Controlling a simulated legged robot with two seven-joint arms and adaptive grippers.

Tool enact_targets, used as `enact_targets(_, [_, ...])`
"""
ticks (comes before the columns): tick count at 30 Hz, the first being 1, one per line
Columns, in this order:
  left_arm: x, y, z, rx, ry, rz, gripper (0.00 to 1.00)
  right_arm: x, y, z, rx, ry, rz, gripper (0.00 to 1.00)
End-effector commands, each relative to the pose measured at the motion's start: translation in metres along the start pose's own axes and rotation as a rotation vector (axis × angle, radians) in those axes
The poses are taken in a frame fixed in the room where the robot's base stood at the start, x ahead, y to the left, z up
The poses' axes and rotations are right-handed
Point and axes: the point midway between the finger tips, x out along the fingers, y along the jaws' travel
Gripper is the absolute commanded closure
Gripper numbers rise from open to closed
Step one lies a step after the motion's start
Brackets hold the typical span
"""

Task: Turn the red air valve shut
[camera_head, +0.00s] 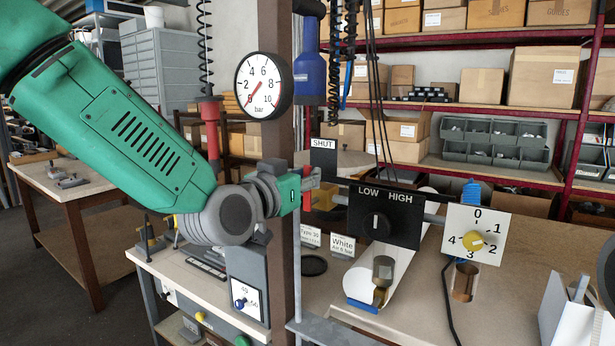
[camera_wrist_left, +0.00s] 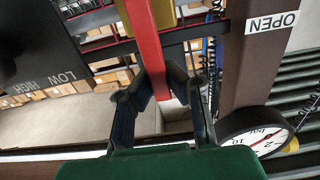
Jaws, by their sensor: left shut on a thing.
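The red air valve lever (camera_wrist_left: 148,45) runs down through the wrist view between the fingers of my left gripper (camera_wrist_left: 162,82). The gripper is shut on the lever. In the head view, my left gripper (camera_head: 308,187) is at the post, and a short red piece of the valve (camera_head: 326,196) shows beside the fingers. The SHUT label (camera_head: 323,144) is on a dark plate just above the gripper. The OPEN label (camera_wrist_left: 272,36) is on the brown post in the wrist view. The fingers hide much of the valve, so its exact angle is hard to tell.
A round pressure gauge (camera_head: 264,86) hangs on the brown post (camera_head: 282,240), its red needle near 0. A black LOW/HIGH switch box (camera_head: 385,216) and a white dial plate (camera_head: 491,247) stand to the right. Shelves with boxes (camera_head: 545,77) are behind. A workbench (camera_head: 540,255) lies below.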

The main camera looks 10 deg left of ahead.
Motion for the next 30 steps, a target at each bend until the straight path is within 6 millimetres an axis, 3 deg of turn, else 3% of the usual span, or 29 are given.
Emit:
enact_targets(1, [-0.002,0.002,0.012,0.005,-0.028,0.005,1.00,0.001,0.000,0.000,0.000,0.000,0.000,0.60])
enact_targets(11, [-0.002,0.002,0.012,0.008,-0.027,0.006,1.00,0.001,0.000,0.000,0.000,0.000,0.000,0.60])
enact_targets(14, [-0.002,0.002,0.012,0.008,-0.027,0.006,0.70,0.001,0.000,0.000,0.000,0.000,0.000,0.60])
enact_targets(15, [-0.002,0.002,0.010,0.008,-0.025,0.006,0.66,0.001,0.000,0.000,0.000,0.000,0.000,0.60])
enact_targets(25, [-0.005,0.002,0.004,0.006,-0.012,0.004,0.66,0.000,0.000,0.002,0.000,0.002,0.000,0.60])
enact_targets(30, [-0.026,0.002,0.004,0.006,-0.013,0.004,0.66,-0.001,0.000,0.002,0.000,0.002,0.000,0.60])
